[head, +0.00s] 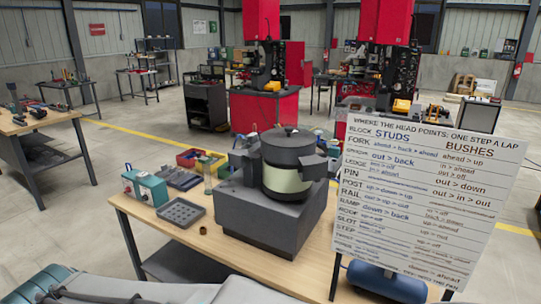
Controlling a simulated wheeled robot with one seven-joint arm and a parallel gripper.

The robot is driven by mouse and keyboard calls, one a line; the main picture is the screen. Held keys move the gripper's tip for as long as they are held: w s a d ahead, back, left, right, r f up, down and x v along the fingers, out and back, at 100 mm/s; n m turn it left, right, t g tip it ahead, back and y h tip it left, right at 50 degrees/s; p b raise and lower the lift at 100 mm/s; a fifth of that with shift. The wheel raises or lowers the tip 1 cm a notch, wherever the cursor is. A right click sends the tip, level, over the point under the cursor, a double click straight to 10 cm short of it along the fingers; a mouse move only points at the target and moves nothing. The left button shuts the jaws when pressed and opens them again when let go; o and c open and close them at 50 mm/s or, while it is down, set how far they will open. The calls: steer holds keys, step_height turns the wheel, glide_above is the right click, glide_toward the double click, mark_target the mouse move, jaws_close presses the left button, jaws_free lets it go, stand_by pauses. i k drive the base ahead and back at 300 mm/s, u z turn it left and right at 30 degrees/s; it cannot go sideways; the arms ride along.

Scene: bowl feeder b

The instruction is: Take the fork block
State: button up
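I cannot make out a fork block anywhere in the head view. A dark grey bowl feeder (268,215) stands on the wooden workbench (165,245), with a round lidded bowl (287,147) on top and a pale band around it. A white board (430,195) at the right lists block names under studs and bushes. Its fork row reads "ahead > back > ahead" and "ahead > up". My gripper is not in view; grey and teal parts of my own arm show at the bottom left.
Left of the feeder are a teal button box (146,188), a dark compartment tray (181,214), another dark tray (178,178), a small brown ring (196,213) and coloured bins (195,158). The board and its stand block the bench's right side. The bench's front left is bare.

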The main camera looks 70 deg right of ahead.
mark_target(335, 160)
steer(key=i, duration=0.8)
steer(key=z, duration=3.5)
